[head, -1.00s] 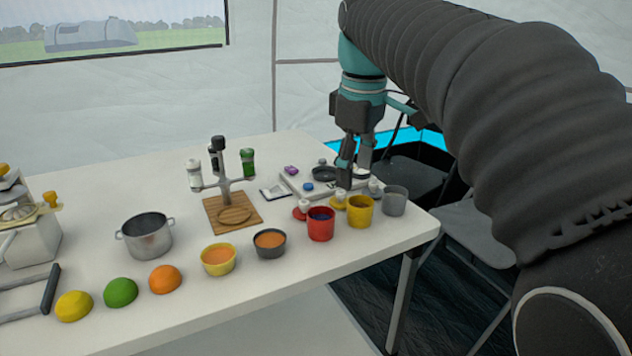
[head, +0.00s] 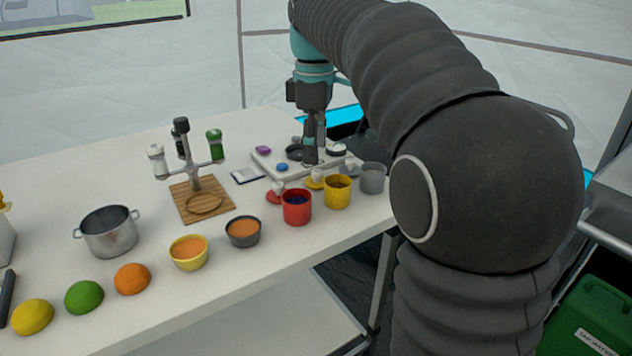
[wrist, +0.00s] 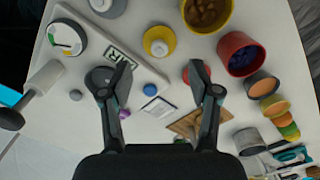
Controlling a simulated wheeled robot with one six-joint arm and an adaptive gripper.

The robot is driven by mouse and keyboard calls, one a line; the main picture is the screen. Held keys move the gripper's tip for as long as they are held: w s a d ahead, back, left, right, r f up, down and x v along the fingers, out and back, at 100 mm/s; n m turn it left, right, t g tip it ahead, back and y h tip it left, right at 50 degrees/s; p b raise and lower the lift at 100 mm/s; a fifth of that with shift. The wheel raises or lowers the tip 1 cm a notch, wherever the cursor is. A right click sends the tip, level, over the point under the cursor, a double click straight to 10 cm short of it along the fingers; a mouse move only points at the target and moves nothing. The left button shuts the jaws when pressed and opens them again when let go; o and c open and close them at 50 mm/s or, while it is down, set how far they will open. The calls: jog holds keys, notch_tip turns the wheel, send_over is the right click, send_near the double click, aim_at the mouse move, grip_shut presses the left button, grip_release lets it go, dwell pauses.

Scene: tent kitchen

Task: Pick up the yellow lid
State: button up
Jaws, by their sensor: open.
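The yellow lid (head: 315,184) lies on the white table behind the yellow canister, with a pale knob on top. In the wrist view the yellow lid (wrist: 150,48) shows as a yellow disc with a grey-white knob, ahead of the fingertips. My gripper (head: 313,160) points down above the table, just behind the lid in the head view. Its two fingers (wrist: 160,75) are spread apart in the wrist view with nothing between them. The gap between fingertips and lid in height is hard to tell.
The red lid (head: 275,196) and grey lid (head: 349,169) lie on either side. The red (head: 297,207), yellow (head: 337,192) and grey (head: 372,178) canisters stand in front. A white board (head: 266,164) with a scale and small items is behind. The spice stand (head: 195,183) is left.

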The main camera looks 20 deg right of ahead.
aim_at(316, 171)
jog(key=shift+s+d+f+b, duration=0.1)
jog(key=shift+f+b, duration=0.3)
jog(key=shift+f, duration=2.55)
jog(key=c, duration=0.6)
